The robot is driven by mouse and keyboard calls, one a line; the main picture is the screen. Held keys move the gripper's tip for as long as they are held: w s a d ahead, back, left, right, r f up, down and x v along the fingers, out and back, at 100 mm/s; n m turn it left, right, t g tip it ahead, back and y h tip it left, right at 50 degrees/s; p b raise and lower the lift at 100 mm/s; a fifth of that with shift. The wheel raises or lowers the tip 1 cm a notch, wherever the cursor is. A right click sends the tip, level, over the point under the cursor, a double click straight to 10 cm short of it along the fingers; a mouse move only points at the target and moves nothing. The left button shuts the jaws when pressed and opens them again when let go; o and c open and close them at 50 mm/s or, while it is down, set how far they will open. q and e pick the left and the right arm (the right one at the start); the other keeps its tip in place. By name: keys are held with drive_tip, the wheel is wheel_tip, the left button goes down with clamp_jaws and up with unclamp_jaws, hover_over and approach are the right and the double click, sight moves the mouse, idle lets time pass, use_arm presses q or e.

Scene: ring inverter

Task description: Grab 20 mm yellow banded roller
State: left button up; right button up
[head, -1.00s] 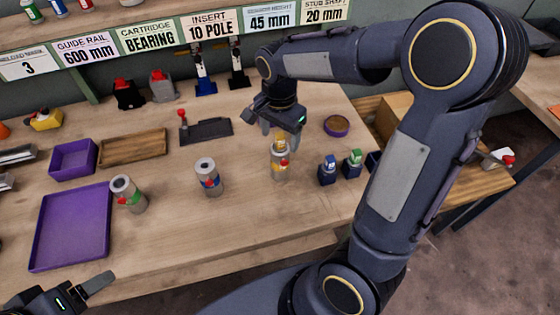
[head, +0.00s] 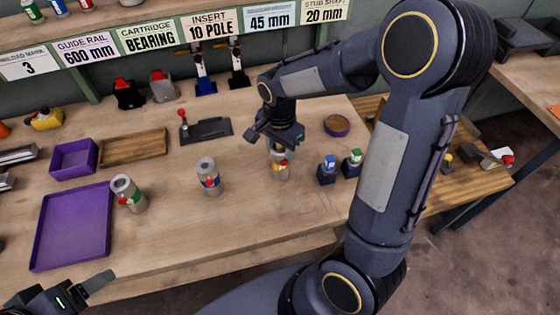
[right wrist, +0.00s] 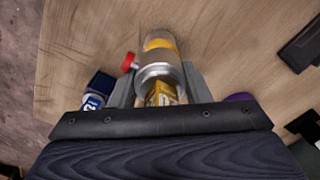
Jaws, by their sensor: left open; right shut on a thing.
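The yellow banded roller (right wrist: 163,94) shows in the right wrist view as a yellow, printed piece between my right fingers, at the mouth of a grey metal cylinder (right wrist: 160,70). That cylinder has a red knob and a yellow band; it stands upright on the bench in the head view (head: 280,171). My right gripper (head: 278,146) is over its top, shut on the roller. I cannot tell how deep the roller sits in the cylinder; in the head view the gripper mostly hides it. My left gripper (head: 92,290) is open and empty at the bottom left.
Similar cylinders with a blue band (head: 208,178) and a green band (head: 129,194) stand to the left. Blue-topped (head: 327,170) and green-topped (head: 352,164) blocks stand close on the right. A purple tray (head: 70,230) and a round purple dish (head: 337,124) lie on the bench.

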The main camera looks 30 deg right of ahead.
clamp_jaws()
drive_tip(key=shift+w+r, duration=0.1)
drive_tip(key=shift+r, duration=0.1)
